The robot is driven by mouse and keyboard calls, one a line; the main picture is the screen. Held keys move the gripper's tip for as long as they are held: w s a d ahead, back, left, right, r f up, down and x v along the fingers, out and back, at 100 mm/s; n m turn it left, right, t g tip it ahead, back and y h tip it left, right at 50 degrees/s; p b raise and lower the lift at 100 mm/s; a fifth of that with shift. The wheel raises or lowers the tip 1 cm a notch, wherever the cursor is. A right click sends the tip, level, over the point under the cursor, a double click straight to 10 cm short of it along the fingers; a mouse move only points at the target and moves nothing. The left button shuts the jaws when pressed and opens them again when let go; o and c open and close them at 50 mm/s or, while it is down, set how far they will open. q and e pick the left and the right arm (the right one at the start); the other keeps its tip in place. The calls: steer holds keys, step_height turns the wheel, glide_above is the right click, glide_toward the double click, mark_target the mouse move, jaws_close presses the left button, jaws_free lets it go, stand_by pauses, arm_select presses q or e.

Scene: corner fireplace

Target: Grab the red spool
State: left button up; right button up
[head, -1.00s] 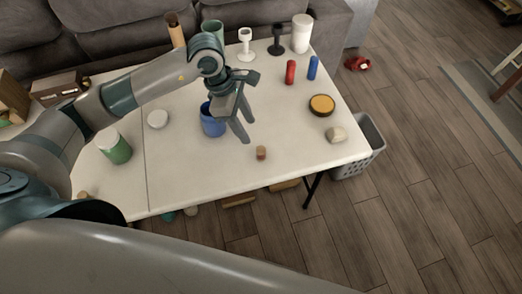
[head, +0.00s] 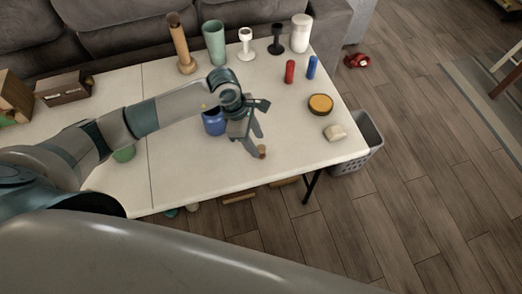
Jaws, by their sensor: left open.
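The red spool (head: 262,152) is small, with a tan top, and stands on the white table near its front edge. My left gripper (head: 258,145) is open and empty of anything I can see. Its fingers point down toward the spool, with the fingertips beside or just above it; I cannot tell if they touch it. The fingers partly overlap the spool's left side in the picture. My right gripper is not in view.
A blue mug (head: 213,122) stands just left of the gripper, partly hidden. On the white table (head: 200,170) are also a red cylinder (head: 289,71), a blue cylinder (head: 312,67), a yellow-topped round tin (head: 320,104) and a pale lump (head: 334,132). A grey basket (head: 362,150) stands beside the table.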

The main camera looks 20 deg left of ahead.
mark_target(260, 148)
arm_select(q)
steer(key=shift+d+f+p, duration=0.2)
steer(key=shift+f+p, duration=0.05)
steer(key=shift+p, duration=0.05)
steer(key=p+x, duration=0.1)
steer(key=x, duration=0.2)
steer(key=shift+d+p, duration=0.1)
steer(key=shift+p, duration=0.2)
steer(key=shift+d+f, duration=0.15)
steer(key=shift+f, duration=0.45)
steer(key=c, duration=1.1)
